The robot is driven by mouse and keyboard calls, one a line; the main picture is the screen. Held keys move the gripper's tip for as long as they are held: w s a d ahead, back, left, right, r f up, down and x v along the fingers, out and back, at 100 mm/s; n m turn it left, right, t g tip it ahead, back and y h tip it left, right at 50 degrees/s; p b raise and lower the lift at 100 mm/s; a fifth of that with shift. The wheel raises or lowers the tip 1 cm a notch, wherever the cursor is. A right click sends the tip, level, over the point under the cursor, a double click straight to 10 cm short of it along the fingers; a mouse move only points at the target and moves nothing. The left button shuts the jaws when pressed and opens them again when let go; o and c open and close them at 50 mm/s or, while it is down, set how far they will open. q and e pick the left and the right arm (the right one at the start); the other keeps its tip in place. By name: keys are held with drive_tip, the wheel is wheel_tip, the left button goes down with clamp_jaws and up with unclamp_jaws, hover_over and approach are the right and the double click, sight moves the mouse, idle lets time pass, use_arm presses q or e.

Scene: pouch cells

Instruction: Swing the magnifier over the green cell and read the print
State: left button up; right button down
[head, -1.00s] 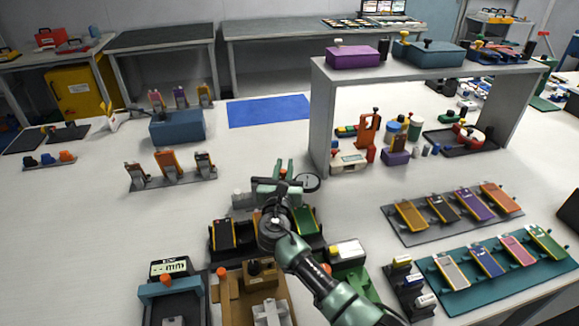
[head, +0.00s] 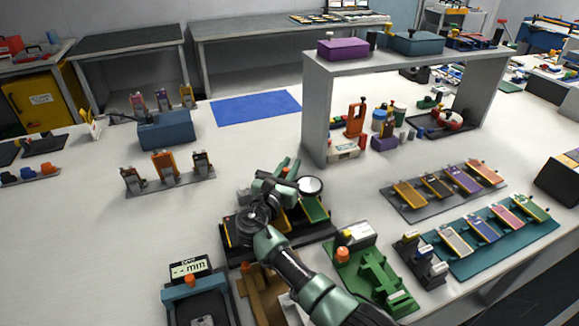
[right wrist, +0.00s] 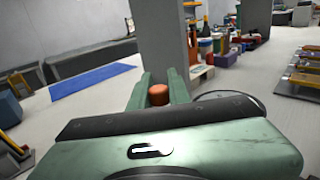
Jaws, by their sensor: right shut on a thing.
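My right gripper (head: 286,170) reaches over the black cell tray (head: 232,262). In the right wrist view its two green fingers (right wrist: 158,90) are shut on an orange knob (right wrist: 158,95). The magnifier's round lens (head: 310,186) is just right of the fingers, and its dark rim shows in the right wrist view (right wrist: 240,95). The green cell (head: 315,209) lies at the tray's right end; in the picture the lens is just above its far end. Its print is too small to read. My forearm hides part of the tray. My left gripper is not in view.
A grey shelf (head: 316,110) stands behind, with items beneath it. A green fixture (head: 372,275) and a display unit (head: 190,270) stand in front. Cell racks lie on a grey mat (head: 410,211) and teal mat (head: 475,262) at right.

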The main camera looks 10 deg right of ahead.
drive_tip(key=c, duration=1.3)
unclamp_jaws()
wheel_tip(320, 180, up, 20)
drive_tip(key=shift+p, duration=0.55)
drive_tip(key=shift+c, duration=0.4)
